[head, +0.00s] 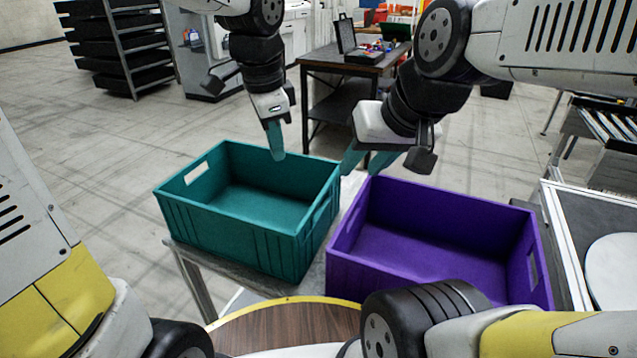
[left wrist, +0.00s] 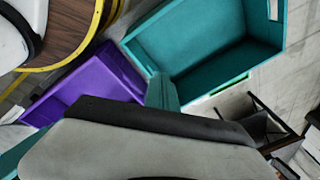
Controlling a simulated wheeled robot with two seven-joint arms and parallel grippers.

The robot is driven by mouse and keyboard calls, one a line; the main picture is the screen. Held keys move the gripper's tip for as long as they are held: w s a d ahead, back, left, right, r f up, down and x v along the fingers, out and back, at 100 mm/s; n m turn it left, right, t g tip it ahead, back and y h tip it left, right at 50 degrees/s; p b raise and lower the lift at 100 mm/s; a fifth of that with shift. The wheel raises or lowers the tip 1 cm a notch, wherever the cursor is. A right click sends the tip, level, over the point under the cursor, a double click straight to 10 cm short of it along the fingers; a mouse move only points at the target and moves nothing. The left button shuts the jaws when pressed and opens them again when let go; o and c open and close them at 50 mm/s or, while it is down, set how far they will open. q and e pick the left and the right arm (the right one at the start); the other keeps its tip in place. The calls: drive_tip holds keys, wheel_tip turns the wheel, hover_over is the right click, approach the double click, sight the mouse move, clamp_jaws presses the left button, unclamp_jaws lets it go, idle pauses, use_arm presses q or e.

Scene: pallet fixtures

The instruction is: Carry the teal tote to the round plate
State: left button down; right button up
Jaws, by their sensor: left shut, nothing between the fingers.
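The teal tote (head: 240,215) is empty and upright on a grey stand at the left of the head view. It also shows in the left wrist view (left wrist: 205,50). My left gripper (head: 277,156) is shut and empty. It points down at the tote's far rim; I cannot tell whether it touches. Its shut fingers also show in the left wrist view (left wrist: 162,92). My right gripper (head: 359,172) is open, its fingers apart, near the far corner between the teal and purple totes. A white round plate (head: 612,268) lies at the right edge, partly cut off.
An empty purple tote (head: 440,240) stands close beside the teal one and shows in the left wrist view (left wrist: 90,80). A dark table (head: 352,66) with small items stands behind. A roller conveyor (head: 612,130) is at the right. Floor left of the totes is clear.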

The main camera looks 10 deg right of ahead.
use_arm(q)
drive_tip(key=w+d+f+m+g+y, duration=0.1)
drive_tip(key=d+f+m, duration=0.2)
drive_tip(key=d+m, duration=0.3)
drive_tip(key=w+d+f+m+g, duration=0.1)
drive_tip(key=d+f+m, duration=0.25)
drive_tip(key=d, duration=0.45)
drive_tip(key=w+a+f, duration=0.2)
drive_tip(key=a+f, duration=0.1)
drive_tip(key=f, duration=0.7)
drive_tip(key=shift+w+a, duration=0.15)
drive_tip(key=shift+f, duration=0.1)
drive_tip(key=w+a, duration=0.5)
drive_tip(key=a, duration=0.3)
drive_tip(key=shift+w, duration=0.2)
drive_tip(key=shift+s, duration=0.1)
